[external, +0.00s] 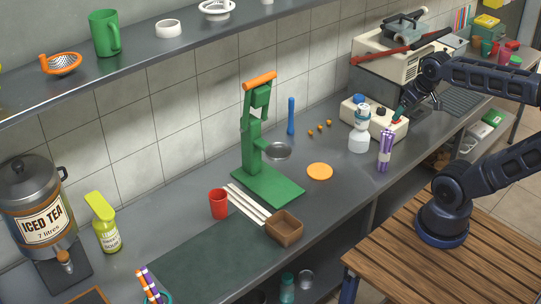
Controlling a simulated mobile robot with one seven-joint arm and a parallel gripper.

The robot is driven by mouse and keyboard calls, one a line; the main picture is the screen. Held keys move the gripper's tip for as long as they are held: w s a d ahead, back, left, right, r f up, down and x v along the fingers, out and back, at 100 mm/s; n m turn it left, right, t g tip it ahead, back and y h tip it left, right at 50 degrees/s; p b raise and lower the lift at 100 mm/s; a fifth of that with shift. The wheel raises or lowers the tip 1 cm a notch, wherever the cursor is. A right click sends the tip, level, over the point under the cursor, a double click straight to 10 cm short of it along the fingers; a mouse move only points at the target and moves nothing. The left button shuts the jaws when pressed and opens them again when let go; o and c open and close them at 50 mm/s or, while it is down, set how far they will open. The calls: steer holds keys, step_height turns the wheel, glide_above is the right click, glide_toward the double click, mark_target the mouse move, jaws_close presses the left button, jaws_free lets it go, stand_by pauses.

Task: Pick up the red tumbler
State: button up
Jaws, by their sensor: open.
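The red tumbler (219,204) stands upright on the grey counter in the external view, left of the green press (257,160). My gripper (399,116) is far to its right and higher up, over the back right of the counter by a cream box with a red button. The gripper is open and small in the picture, with nothing visibly held. The tumbler is in full view and nothing touches it from above.
White sticks (248,204) and a brown box (284,228) lie right of the tumbler. A dark green mat (205,262) is in front. A shelf (130,62) runs along the wall.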

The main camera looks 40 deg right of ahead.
steer(key=w+a+r+n, duration=0.2)
steer(key=w+a+n, duration=0.1)
steer(key=w, duration=0.4)
steer(key=n+g, duration=0.5)
steer(key=n, duration=1.1)
glide_above(218, 198)
steer(key=s+a, duration=0.2)
step_height(218, 198, down, 27)
steer(key=shift+s+d+f, duration=0.1)
steer(key=shift+d+f, duration=0.05)
steer(key=shift+f, duration=2.5)
steer(key=shift+s+d+f, duration=0.1)
steer(key=shift+f, duration=2.55)
steer(key=c, duration=1.1)
steer(key=shift+r, duration=0.15)
